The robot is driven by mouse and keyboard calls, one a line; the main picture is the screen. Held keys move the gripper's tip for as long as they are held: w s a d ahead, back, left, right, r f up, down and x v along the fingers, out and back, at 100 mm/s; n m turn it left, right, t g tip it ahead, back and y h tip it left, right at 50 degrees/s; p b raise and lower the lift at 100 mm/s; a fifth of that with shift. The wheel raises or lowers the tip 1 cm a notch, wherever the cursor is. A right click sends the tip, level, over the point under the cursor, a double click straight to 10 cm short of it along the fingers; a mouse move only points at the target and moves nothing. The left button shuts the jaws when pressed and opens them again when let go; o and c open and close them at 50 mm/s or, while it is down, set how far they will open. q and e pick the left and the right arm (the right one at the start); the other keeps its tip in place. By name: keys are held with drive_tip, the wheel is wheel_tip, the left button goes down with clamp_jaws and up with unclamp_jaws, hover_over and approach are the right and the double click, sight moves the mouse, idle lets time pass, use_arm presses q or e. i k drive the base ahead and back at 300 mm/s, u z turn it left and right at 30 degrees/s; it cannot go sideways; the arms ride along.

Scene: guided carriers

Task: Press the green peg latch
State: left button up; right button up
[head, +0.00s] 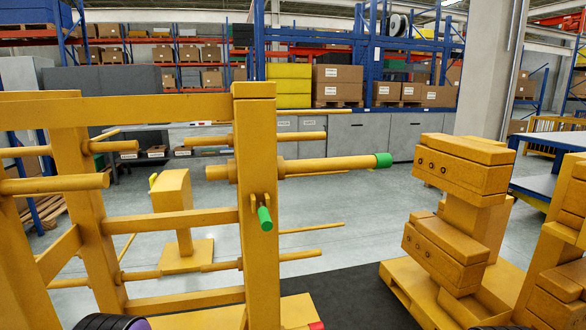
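A yellow frame of posts and bars (255,130) stands at the left and centre of the head view. A short green peg (264,218) sticks out towards me from the front face of its right post, with small yellow lugs beside it. Above it, a thick yellow rod (320,165) runs through the post to the right and ends in a green cap (383,160). I cannot tell from this view which green part is the latch. Neither of my grippers shows, and nothing visible touches the green peg or the cap.
Yellow stands with stacked blocks (465,160) rise from a yellow base at the right. Thinner rods (310,229) stick out from the frame. A smaller yellow stand (175,215) is behind it. Grey floor lies between the frame and the right stands. Shelves with boxes line the back.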

sight(266, 222)
drive_tip(key=z, duration=1.1)
drive_tip(key=k, duration=0.55)
drive_tip(key=u, duration=1.05)
